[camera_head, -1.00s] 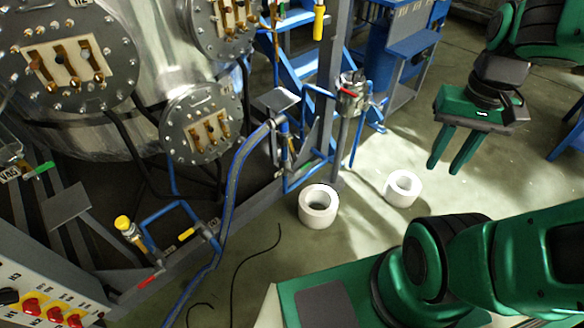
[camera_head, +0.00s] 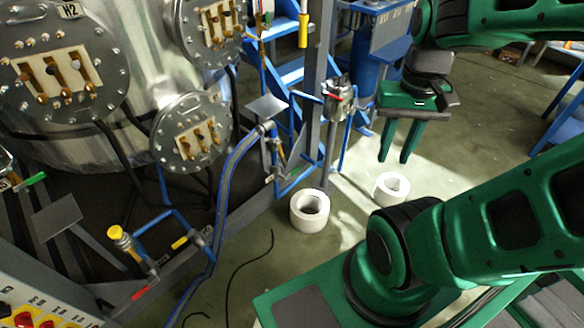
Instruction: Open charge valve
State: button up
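I cannot tell from a label which valve is the charge valve. A valve with a red handle (camera_head: 335,97) sits on a metal fitting atop a grey post, right of the steel vessel. A valve with a yellow knob (camera_head: 118,235) sits on blue piping at the lower left. A yellow handle (camera_head: 303,30) hangs at the top middle. My gripper (camera_head: 394,160) is right of the red-handled valve, apart from it. Its two green fingers point down with a gap between them and nothing held.
A blue hose (camera_head: 232,165) and grey frame stand before the steel vessel (camera_head: 150,60). A control panel (camera_head: 45,300) is at lower left.

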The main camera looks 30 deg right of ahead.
aim_at(297, 170)
jog(key=i, duration=0.95)
jog(key=z, duration=0.05)
